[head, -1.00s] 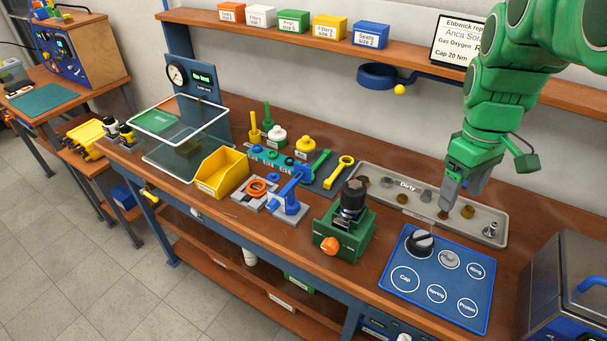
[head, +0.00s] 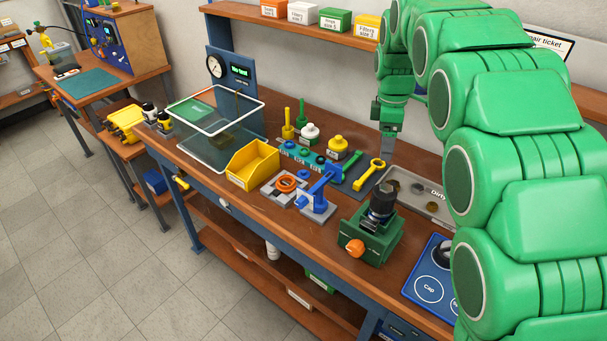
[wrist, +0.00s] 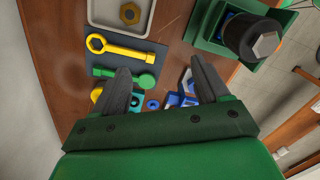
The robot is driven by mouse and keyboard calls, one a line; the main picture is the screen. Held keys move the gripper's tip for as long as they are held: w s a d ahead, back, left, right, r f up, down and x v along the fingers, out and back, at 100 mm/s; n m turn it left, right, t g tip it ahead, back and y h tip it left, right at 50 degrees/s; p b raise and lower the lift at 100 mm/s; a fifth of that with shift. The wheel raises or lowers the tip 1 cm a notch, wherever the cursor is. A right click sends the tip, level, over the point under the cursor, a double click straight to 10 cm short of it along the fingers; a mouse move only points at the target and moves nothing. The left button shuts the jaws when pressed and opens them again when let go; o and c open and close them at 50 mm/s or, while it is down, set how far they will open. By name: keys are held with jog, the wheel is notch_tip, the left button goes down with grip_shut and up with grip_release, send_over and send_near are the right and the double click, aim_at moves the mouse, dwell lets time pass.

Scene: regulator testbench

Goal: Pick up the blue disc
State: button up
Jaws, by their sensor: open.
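A small blue disc (wrist: 153,104) with a dark centre shows in the wrist view, between my finger bases and beside a teal piece (wrist: 135,101). In the head view, several small blue and teal round pieces (head: 304,152) sit in a row on the labelled strip; I cannot tell which of them is this disc. My gripper (head: 388,148) is at the back of the bench, right of that row and apart from it. In the wrist view my gripper (wrist: 160,65) has its fingers wide apart, with nothing between the tips.
A blue press (head: 317,192) stands in front of the row. Yellow and green wrenches (head: 369,176) lie to its right. A green vise (head: 370,235) holds a black cylinder. A yellow bin (head: 252,166) and a clear box (head: 219,137) stand left. A shelf (head: 330,35) runs above.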

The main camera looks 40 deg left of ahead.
jog(key=s+a+f+n, duration=0.1)
jog(key=a+f+n, duration=0.15)
jog(key=a, duration=0.45)
jog(key=a+f+n, duration=0.2)
jog(key=a+n, duration=0.1)
jog(key=a, duration=0.3)
jog(key=n, duration=0.4)
send_near(303, 171)
jog(key=shift+d+f+m+y, duration=0.15)
jog(key=shift+d+m+y, duration=0.15)
jog(key=shift+d, duration=0.3)
jog(key=shift+s+a+f, duration=0.1)
jog(key=shift+a+f, duration=0.1)
jog(key=shift+f, duration=3.9)
jog(key=shift+a, duration=0.1)
jog(key=c, duration=1.1)
